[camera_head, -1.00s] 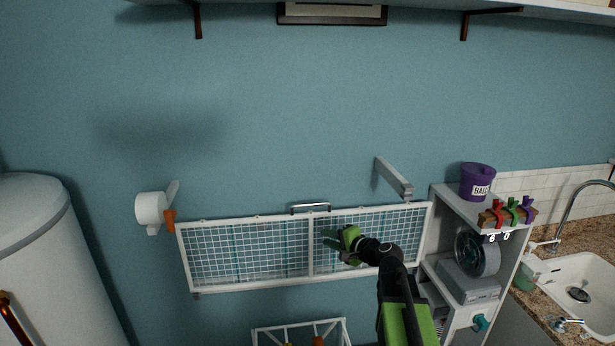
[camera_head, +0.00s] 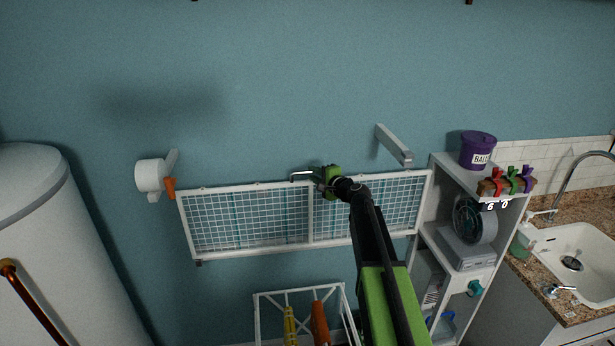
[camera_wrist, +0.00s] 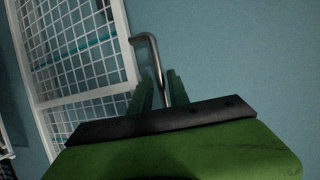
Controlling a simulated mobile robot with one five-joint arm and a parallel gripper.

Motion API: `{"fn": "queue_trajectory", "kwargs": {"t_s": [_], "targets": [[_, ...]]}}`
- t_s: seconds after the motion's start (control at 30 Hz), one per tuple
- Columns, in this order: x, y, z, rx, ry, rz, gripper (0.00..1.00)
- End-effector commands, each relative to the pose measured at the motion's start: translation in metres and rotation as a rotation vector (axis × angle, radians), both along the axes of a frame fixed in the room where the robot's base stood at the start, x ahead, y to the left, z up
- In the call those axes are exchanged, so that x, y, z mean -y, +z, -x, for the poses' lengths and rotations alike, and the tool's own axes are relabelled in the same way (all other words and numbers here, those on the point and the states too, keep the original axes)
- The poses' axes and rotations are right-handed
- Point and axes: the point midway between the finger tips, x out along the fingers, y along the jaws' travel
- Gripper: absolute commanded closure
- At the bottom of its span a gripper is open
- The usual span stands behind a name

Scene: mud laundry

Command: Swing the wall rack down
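The wall rack (camera_head: 240,240) is a white-framed wire grid against the blue wall in the head view, its face tilted close to the wall. Its metal handle (camera_head: 303,175) sits at the middle of the top edge. My gripper (camera_head: 326,180) is at the right part of this handle and hides it. In the wrist view, the handle (camera_wrist: 152,55) runs down between my two green fingers (camera_wrist: 162,90), and the rack's grid (camera_wrist: 75,50) is at left. The fingers lie near either side of the bar; whether they press on it I cannot tell.
A white shelf unit (camera_head: 440,235) with a purple bucket (camera_head: 477,150) stands at right, beside a sink (camera_head: 585,270). A wall bracket (camera_head: 393,145) is above the rack. A white wire basket (camera_head: 270,310) is below. A white tank (camera_head: 40,250) stands at left.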

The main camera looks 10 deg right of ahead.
Motion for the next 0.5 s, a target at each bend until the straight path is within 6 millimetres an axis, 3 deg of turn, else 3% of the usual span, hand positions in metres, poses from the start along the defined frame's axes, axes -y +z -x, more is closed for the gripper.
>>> {"fn": "queue_trajectory", "kwargs": {"t_s": [0.03, 0.2, 0.5], "targets": [[-0.004, -0.003, -0.011, 0.0, 0.001, 0.001, 0.78], [-0.011, -0.005, -0.025, -0.001, 0.002, 0.0, 0.78], [-0.012, -0.005, -0.026, -0.001, 0.001, 0.0, 0.78]]}}
